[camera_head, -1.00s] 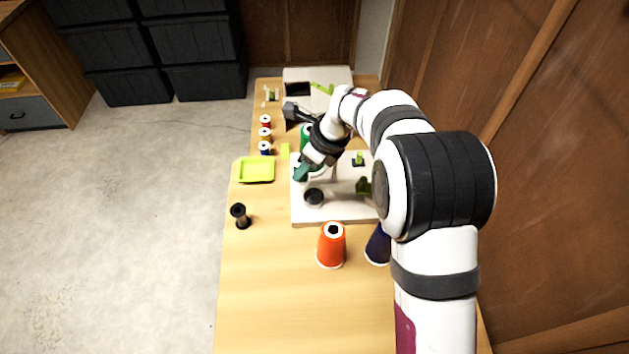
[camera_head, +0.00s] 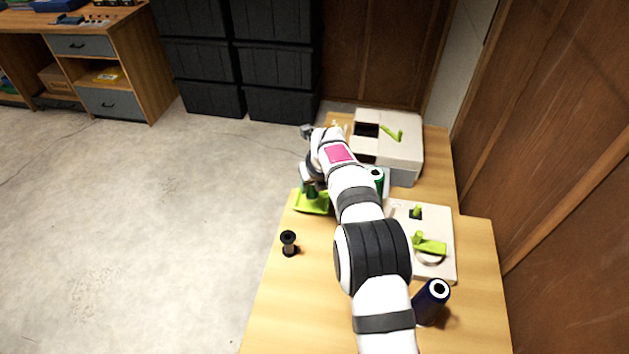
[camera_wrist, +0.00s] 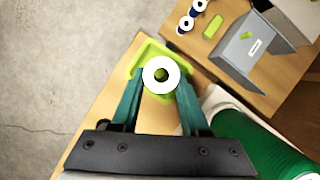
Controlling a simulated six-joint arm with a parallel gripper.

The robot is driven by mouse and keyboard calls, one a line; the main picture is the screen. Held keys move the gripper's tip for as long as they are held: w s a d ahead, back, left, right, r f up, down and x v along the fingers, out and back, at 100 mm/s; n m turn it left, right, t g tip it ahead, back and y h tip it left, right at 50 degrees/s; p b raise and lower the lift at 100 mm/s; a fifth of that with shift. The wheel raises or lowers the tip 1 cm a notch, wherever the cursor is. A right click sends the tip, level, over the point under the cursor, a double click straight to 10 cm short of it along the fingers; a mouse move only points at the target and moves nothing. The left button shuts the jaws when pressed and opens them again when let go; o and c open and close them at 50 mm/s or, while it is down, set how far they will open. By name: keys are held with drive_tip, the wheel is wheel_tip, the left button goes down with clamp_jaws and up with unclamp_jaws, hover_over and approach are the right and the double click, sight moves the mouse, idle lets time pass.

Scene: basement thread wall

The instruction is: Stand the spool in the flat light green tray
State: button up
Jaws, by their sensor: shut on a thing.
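My gripper (camera_wrist: 160,80), with teal fingers, is shut on a spool (camera_wrist: 160,66). The spool's round white end with a centre hole faces the wrist camera; its sides are mostly hidden. The flat light green tray (camera_wrist: 149,47) lies behind the spool in the wrist view, so the spool is over or in it. I cannot tell whether the spool touches the tray floor. In the head view my gripper (camera_head: 309,190) is at the tray (camera_head: 313,208), and my arm covers part of both.
A black spool (camera_head: 289,243) stands near the table's left edge. A green cone (camera_wrist: 250,147) is close right of my gripper. Small spools (camera_wrist: 186,22) stand beyond the tray.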

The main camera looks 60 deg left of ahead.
sight(314, 198)
drive_tip(key=shift+f, duration=0.15)
drive_tip(key=shift+f, duration=1.55)
drive_tip(key=o, duration=1.2)
drive_tip(key=shift+c, duration=0.2)
drive_tip(key=shift+r, duration=3.55)
